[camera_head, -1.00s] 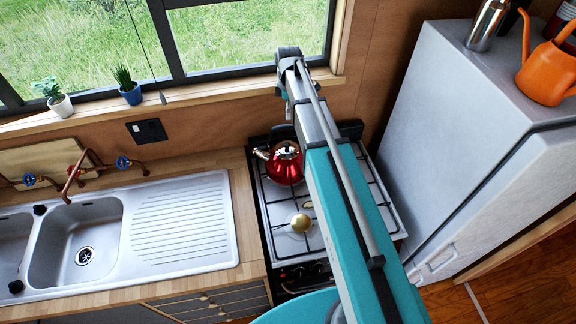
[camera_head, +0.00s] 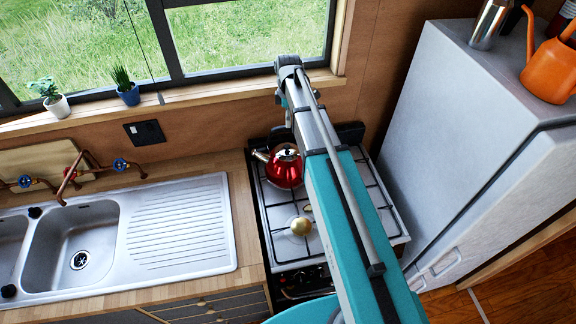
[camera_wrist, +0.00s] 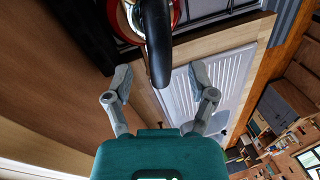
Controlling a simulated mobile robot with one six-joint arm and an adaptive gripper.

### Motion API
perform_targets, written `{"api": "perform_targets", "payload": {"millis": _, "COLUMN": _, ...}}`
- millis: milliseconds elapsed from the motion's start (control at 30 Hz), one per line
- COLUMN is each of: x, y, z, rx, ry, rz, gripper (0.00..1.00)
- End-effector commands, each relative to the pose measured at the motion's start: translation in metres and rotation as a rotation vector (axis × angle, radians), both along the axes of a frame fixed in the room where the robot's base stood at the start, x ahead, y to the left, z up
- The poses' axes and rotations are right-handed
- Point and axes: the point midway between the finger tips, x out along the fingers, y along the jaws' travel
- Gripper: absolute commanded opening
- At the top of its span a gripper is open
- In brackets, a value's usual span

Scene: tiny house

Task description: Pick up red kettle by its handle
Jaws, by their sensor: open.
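The red kettle (camera_head: 284,168) stands on the back left part of the stove's grate in the head view, its spout to the left; my arm partly covers its right side. In the wrist view, the kettle's red body (camera_wrist: 172,14) is cut off by the top edge. Its black handle (camera_wrist: 158,48) reaches down in the picture, its near end between the fingertips. My gripper (camera_wrist: 160,74) is open, with one finger on each side of the handle and a visible gap on both sides. Nothing is clamped. The gripper's fingers cannot be made out in the head view.
The stove (camera_head: 327,232) sits between the wooden counter with the steel sink (camera_head: 180,232) and the tall grey fridge (camera_head: 450,130). A brass-coloured round piece (camera_head: 300,226) is on the stove's front left. The wall and window sill (camera_head: 200,98) are close behind the stove.

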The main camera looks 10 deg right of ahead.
Motion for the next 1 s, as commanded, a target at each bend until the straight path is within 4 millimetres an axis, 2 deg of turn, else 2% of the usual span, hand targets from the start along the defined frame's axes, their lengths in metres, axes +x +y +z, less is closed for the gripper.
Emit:
{"api": "perform_targets", "payload": {"millis": 500, "x": -0.005, "y": 0.005, "z": -0.041, "rx": 0.0, "ry": 0.0, "rz": 0.0, "gripper": 0.72}}
{"api": "perform_targets", "payload": {"millis": 1000, "x": -0.006, "y": 0.005, "z": -0.046, "rx": 0.0, "ry": 0.0, "rz": -0.001, "gripper": 0.72}}
